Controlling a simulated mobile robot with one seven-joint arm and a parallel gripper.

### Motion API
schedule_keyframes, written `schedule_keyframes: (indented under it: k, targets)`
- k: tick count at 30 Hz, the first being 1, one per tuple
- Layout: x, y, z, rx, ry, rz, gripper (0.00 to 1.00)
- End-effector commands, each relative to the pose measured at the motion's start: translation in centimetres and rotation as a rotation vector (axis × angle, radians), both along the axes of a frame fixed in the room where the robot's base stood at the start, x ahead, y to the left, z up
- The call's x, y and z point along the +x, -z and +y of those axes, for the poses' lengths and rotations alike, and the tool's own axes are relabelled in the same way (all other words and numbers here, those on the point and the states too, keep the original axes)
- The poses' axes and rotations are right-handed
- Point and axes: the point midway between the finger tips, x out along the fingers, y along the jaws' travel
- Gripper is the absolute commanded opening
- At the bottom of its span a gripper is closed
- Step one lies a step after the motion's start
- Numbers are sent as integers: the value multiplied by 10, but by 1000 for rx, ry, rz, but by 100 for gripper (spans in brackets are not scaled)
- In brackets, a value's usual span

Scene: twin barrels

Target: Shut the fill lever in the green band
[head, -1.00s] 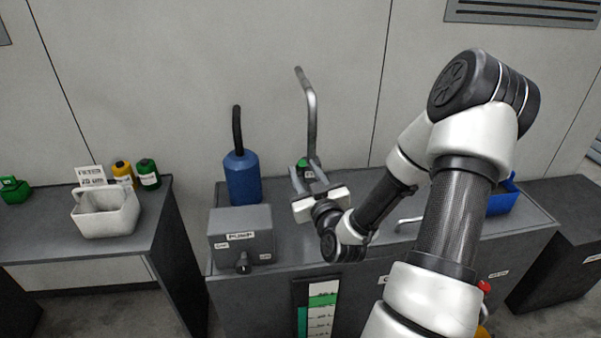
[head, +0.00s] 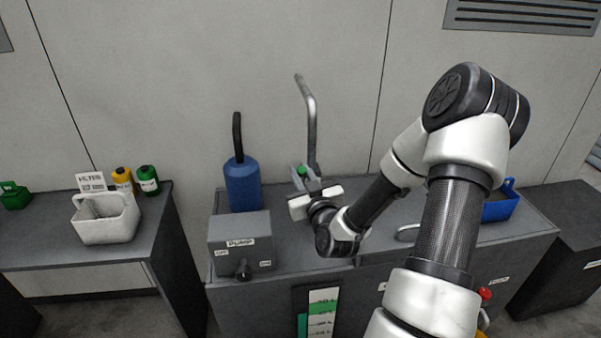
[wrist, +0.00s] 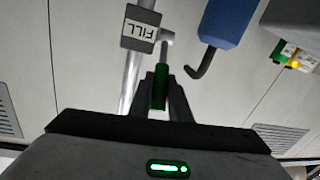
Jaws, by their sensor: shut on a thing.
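The fill lever has a green grip (wrist: 159,88) on a thin grey stem, beside a tag reading FILL (wrist: 141,29) on the metal pipe (wrist: 131,75). My gripper (wrist: 160,95) is shut on the green grip, one finger on each side. In the head view my gripper (head: 309,181) is at the foot of the bent pipe (head: 311,120), and only a bit of the green grip (head: 301,171) shows. The level gauge (head: 322,328) on the bench front has a green band (head: 324,307); part of its scale is cut off below.
A grey pump box (head: 240,243) with a dark knob and a blue cylinder (head: 242,185) stand left of my gripper. A blue bin (head: 500,208) is at right behind my arm. A white basket (head: 104,222) sits on the left bench.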

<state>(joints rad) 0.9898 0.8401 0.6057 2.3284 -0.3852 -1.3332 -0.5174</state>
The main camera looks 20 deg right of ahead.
Motion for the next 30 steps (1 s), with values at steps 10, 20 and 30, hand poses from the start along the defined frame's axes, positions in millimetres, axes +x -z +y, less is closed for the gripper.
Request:
schedule_keyframes:
  k: [10,20,30]
  targets:
    - [6,-14,-1,23,-1,91,0]
    - [24,-27,-6,89,-1,323,0]
    - [41,-29,-11,152,0,531,0]
